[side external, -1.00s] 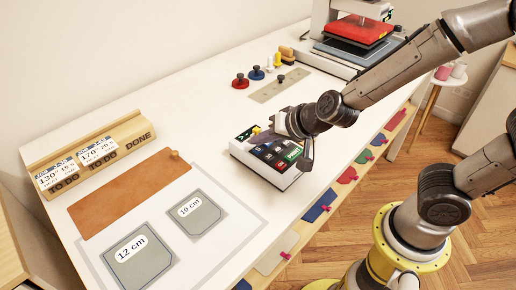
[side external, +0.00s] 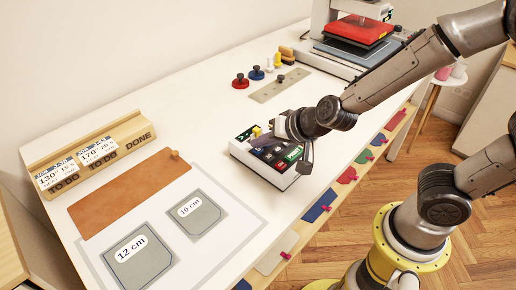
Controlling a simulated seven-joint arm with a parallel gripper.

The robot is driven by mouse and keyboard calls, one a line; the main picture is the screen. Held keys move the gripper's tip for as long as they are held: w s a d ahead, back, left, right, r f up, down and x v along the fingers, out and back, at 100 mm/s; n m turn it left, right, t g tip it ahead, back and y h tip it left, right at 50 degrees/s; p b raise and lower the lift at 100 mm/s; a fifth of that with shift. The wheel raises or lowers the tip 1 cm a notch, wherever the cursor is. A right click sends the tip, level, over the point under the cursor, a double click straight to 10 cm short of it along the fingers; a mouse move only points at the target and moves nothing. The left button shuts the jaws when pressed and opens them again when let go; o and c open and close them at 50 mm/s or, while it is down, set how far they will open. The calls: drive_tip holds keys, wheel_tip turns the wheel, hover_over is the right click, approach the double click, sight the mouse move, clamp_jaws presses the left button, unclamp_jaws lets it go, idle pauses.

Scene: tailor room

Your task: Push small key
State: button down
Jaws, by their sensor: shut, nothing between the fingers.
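A white box with a dark keypad (side external: 262,158) stands on the table near its front edge. Its keys are dark, with a green one (side external: 293,153) at the right, a red one near the front and a yellow piece (side external: 257,131) at the back. My gripper (side external: 306,168) is shut and empty, pointing down at the right end of the keypad. I cannot tell whether its tips touch a key. Part of the keypad's back right is hidden behind my gripper. Which key is the small one is too small to tell.
A brown leather sheet (side external: 130,193) and grey squares marked 12 cm (side external: 138,257) and 10 cm (side external: 195,212) lie at the left. A wooden card holder (side external: 95,150) stands behind. Coloured knobs (side external: 240,81) and a red press (side external: 357,29) are at the back. Open table lies between.

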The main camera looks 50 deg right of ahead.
sight(261, 155)
drive_tip(key=shift+f, duration=0.4)
idle(0.6)
drive_tip(key=shift+r, duration=0.85)
drive_tip(key=shift+r, duration=2.5)
